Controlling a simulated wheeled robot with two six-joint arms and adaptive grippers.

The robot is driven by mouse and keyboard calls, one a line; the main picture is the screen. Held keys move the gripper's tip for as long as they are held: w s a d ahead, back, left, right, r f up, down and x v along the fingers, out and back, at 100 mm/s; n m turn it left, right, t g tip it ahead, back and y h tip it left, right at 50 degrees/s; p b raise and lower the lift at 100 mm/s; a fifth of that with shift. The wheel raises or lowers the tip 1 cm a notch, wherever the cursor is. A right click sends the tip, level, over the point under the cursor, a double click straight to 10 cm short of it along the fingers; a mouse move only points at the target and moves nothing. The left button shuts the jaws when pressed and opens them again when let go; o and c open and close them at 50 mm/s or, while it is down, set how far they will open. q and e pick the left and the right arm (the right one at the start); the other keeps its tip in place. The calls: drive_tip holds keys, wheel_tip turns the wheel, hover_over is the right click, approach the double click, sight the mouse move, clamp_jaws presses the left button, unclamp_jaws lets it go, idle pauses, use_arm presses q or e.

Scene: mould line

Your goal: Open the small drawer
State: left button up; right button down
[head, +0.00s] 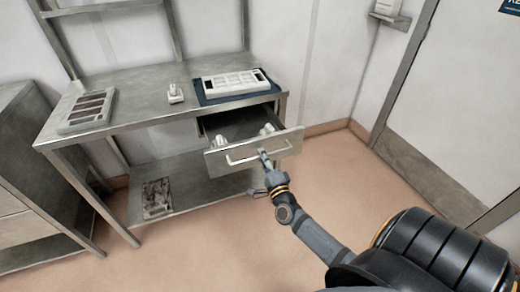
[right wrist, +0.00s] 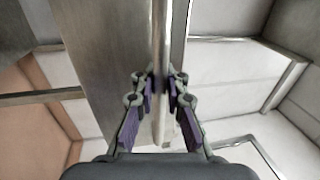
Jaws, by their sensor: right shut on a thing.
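The small drawer (head: 254,151) under the right part of the steel table is pulled out, and its inside shows from above. Two small white things (head: 267,129) lie in it, one at each side near the front. My right gripper (head: 263,155) is at the bar handle (head: 236,160) on the drawer's front. In the right wrist view my right gripper (right wrist: 160,85) is shut on the handle (right wrist: 160,45), with a finger on each side of the bar. My left gripper is not in view.
The steel table (head: 145,92) bears a tray with dark slots (head: 88,109), a small white thing (head: 175,93) and a white mould (head: 235,82) on a blue mat (head: 205,99). A metal piece (head: 157,197) lies on the lower shelf. The floor before the drawer is clear.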

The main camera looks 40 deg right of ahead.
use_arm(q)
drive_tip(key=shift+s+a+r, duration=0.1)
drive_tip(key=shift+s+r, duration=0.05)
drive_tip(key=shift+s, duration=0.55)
use_arm(e)
drive_tip(key=shift+v, duration=1.05)
drive_tip(key=c, duration=1.4)
unclamp_jaws()
drive_tip(key=shift+w, duration=0.1)
drive_tip(key=shift+r, duration=0.1)
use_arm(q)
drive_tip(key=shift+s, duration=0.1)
use_arm(e)
drive_tip(key=v, duration=1.2)
